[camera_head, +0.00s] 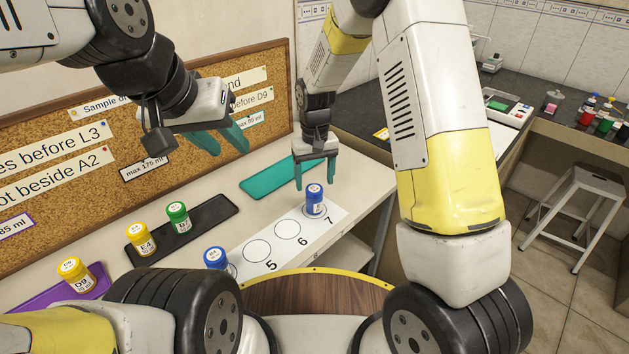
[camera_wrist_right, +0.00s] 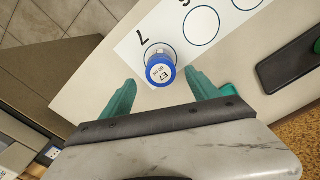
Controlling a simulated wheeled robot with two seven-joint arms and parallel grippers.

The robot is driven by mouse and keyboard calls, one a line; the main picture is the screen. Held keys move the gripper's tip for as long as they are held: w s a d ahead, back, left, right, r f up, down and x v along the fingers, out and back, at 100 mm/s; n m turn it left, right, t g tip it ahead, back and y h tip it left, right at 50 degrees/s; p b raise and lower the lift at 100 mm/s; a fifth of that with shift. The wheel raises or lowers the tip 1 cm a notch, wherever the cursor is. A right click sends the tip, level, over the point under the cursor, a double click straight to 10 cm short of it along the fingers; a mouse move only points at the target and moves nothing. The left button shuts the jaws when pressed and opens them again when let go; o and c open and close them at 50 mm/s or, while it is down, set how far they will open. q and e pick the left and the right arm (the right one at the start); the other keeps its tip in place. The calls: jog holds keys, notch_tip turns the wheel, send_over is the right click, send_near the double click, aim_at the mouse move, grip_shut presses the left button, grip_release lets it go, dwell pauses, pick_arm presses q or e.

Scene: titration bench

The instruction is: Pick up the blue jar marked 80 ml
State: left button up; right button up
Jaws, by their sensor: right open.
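A blue jar (camera_head: 314,200) stands upright on circle 7 of the white numbered strip (camera_head: 262,268). In the right wrist view the same blue jar (camera_wrist_right: 160,70) has a lid reading E7, with a smaller line too small to read. A second blue jar (camera_head: 215,258) stands at the strip's near-left end, partly hidden by my arm; its volume is unreadable. My right gripper (camera_head: 315,174) is open and empty just above and behind the jar on 7; its fingers (camera_wrist_right: 160,78) appear either side of it. My left gripper (camera_head: 222,142) is open and empty before the corkboard.
A teal tray (camera_head: 262,182) lies behind the strip. The corkboard (camera_head: 70,180) stands along the back. Circles 5 and 6 are empty.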

aim_at(314, 200)
jog(key=f, duration=0.8)
jog(key=shift+s, duration=0.25)
jog(key=c, duration=1.5)
jog(key=shift+r, duration=0.1)
